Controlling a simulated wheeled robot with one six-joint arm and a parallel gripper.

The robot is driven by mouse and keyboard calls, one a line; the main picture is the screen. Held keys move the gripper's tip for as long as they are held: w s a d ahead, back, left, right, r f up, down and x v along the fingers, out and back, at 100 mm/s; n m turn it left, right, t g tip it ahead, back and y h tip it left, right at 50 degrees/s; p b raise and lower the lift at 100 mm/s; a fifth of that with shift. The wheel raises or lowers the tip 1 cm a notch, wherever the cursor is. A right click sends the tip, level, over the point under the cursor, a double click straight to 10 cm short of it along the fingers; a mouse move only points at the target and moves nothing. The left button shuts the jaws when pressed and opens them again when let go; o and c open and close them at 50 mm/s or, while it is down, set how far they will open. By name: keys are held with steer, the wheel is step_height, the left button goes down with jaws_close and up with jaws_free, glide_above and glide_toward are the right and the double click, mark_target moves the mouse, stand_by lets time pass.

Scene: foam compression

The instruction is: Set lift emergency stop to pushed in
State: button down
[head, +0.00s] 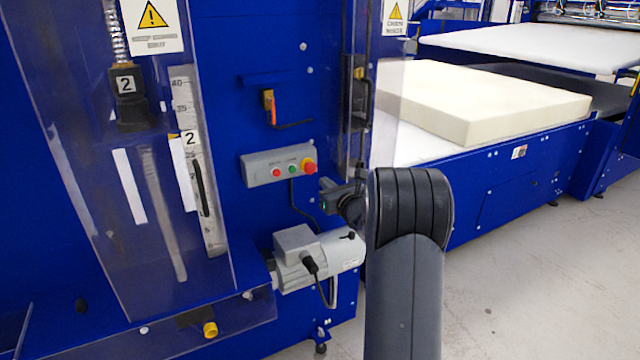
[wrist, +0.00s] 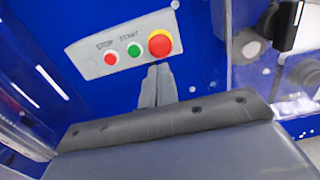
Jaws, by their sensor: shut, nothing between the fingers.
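The emergency stop is a red mushroom button on a yellow base (head: 309,166), at the right end of a grey control box (head: 262,171) on the blue machine. In the wrist view the emergency stop (wrist: 160,43) is large and sits just beyond my fingertips. My gripper (wrist: 159,70) is shut and empty, its tips just below the button in that picture. I cannot tell if they touch it. In the head view my gripper (head: 328,187) shows partly, below and right of the box, beside my arm. Whether the button is in or out is not clear.
A red stop button (wrist: 110,59) and a green start button (wrist: 134,50) sit left on the same box. A grey motor (head: 318,257) is below. Clear guard panels (head: 180,300) stand to the left. A foam block (head: 485,100) lies on the conveyor at right.

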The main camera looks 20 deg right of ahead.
steer(key=s+b, duration=0.1)
steer(key=s, duration=0.6)
steer(key=shift+d, duration=0.15)
